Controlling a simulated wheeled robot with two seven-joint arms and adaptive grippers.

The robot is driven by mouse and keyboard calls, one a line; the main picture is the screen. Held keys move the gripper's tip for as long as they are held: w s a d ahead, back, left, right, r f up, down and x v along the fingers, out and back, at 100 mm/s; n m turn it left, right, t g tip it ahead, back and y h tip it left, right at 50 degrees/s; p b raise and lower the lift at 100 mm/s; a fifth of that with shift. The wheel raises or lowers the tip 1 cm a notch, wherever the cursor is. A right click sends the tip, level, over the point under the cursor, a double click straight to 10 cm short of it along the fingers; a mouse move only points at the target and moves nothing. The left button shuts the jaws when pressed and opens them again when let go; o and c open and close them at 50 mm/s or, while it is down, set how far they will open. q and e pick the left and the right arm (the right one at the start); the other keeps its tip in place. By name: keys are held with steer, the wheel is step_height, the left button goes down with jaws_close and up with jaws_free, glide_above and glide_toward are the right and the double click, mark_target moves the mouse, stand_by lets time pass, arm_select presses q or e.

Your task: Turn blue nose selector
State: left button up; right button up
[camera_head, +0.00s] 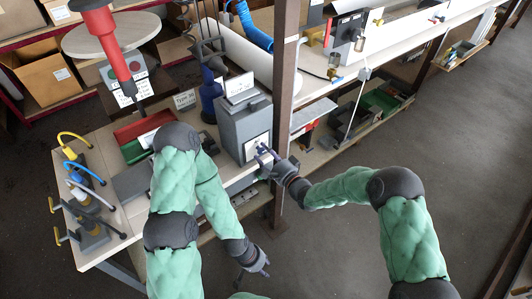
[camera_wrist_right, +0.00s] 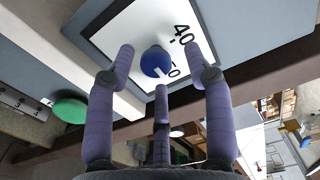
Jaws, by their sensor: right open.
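The blue nose selector is a round blue knob (camera_wrist_right: 156,62) with a white pointer mark, set on a white dial plate (camera_wrist_right: 120,30) with black numbers, "40" readable. The plate is on the front of a grey box (camera_head: 240,128) on the bench. My right gripper (camera_head: 267,158) is open in front of the dial. In the right wrist view its purple fingers spread around the knob, one on each side and one below, with no clear contact. The knob is mostly hidden by the fingers in the head view. My left gripper (camera_head: 258,266) hangs low, away from the bench; its jaw opening is unclear.
A brown upright post (camera_head: 286,90) stands just right of the grey box, close to my right gripper. Several coloured-hose fittings (camera_head: 88,190) stand at the bench's left end. A red tool (camera_head: 108,42) hangs above the bench. The floor at right is clear.

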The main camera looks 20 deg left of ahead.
steer(key=v, duration=1.2)
steer(key=s+d+f+n+g+h, duration=0.3)
steer(key=d+f+h, duration=0.55)
steer(key=f, duration=0.75)
steer(key=s+d+f+g, duration=0.2)
steer(key=s+d+f, duration=0.1)
steer(key=s, duration=0.4)
steer(key=s+d+f+n+g+h, duration=0.1)
steer(key=s+d+f+g, duration=0.1)
steer(key=s, duration=0.5)
steer(key=s+d+f+n+g, duration=0.1)
steer(key=s+d+f+g, duration=0.2)
steer(key=s, duration=0.4)
steer(key=shift+s+d+f+g+h, duration=0.2)
steer(key=shift+d+f+g+h, duration=0.1)
steer(key=shift+d+h, duration=0.05)
